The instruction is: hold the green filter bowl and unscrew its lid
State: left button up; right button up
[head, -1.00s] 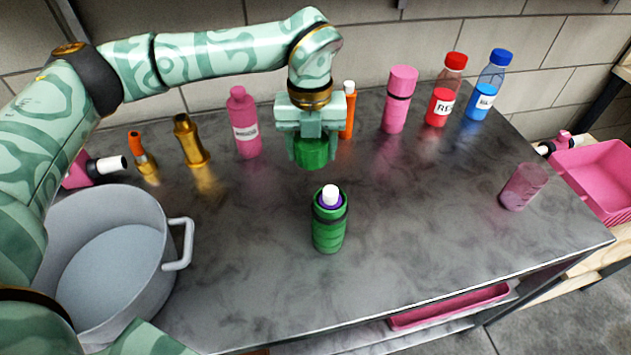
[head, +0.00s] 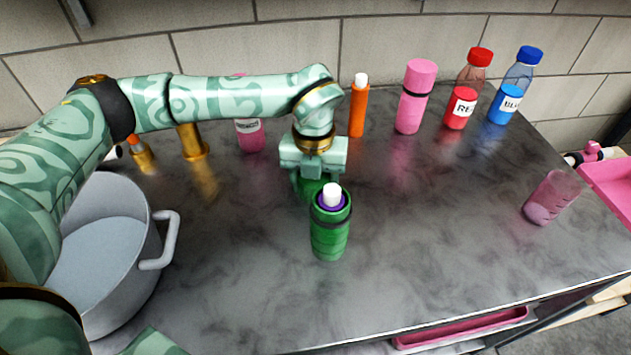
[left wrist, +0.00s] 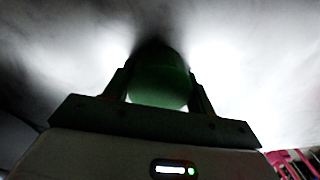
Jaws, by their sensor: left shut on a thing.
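The green filter bowl (head: 330,240) stands upright on the grey table, its top open. A white-tipped purple filter (head: 332,197) shows inside its mouth. My left gripper (head: 313,188) is just behind the bowl, pointing down and low over the table. It is shut on the green lid (head: 305,187), which is off the bowl and partly hidden behind it. In the left wrist view the lid (left wrist: 160,82) sits between the two fingers, with a dark shadow on the table beyond it. I cannot tell whether the lid touches the table. My right gripper is not in view.
A grey pot (head: 110,270) stands at left. Behind are a brass fitting (head: 192,143), a pink bottle (head: 250,135), an orange tube (head: 358,108), a pink flask (head: 413,97), and red (head: 464,95) and blue (head: 513,90) bottles. A pink cup (head: 551,197) stands right. The table between is clear.

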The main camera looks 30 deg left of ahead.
pick_arm(q)
jog(key=shift+s+r, duration=0.1)
jog(key=o, duration=1.1)
notch_tip(320, 180, up, 12)
jog(key=p, duration=0.4)
jog(key=shift+r+p, duration=0.1)
jog(key=shift+p, duration=0.3)
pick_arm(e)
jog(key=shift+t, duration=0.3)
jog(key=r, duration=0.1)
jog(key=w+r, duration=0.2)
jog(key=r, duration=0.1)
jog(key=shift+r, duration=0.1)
